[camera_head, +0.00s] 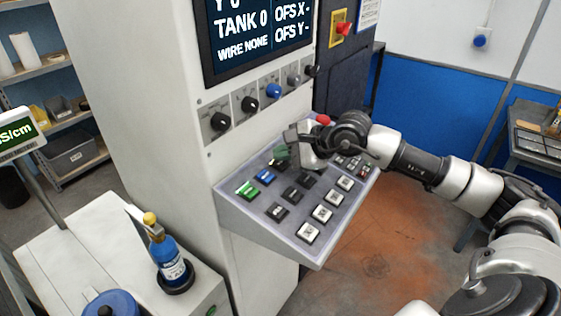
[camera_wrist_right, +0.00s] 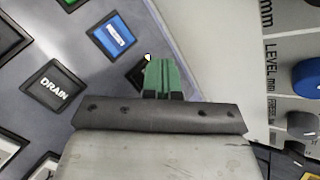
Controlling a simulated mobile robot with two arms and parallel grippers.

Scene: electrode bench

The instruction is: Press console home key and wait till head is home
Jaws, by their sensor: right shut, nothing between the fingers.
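The console (camera_head: 232,207) is a sloped grey key panel on the machine's front, with green, blue, black and white keys. My right gripper (camera_head: 283,153) is shut and empty over the upper middle of the panel. In the right wrist view its green fingertips (camera_wrist_right: 160,75) are together over a dark key (camera_wrist_right: 138,74), which they partly cover; I cannot tell whether they touch it. A blue key (camera_wrist_right: 114,36) and a black DRAIN key (camera_wrist_right: 53,88) lie beside it. The home key's label cannot be read. The screen (camera_head: 258,36) shows TANK 0 and WIRE NONE. The head is not in view.
A row of knobs (camera_head: 249,103) runs above the panel, close to my right gripper. A red button (camera_head: 323,119) is partly behind my right wrist. A blue bottle (camera_head: 169,258) stands on the white cabinet at lower left. Orange-brown floor (camera_head: 375,235) is clear on the right.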

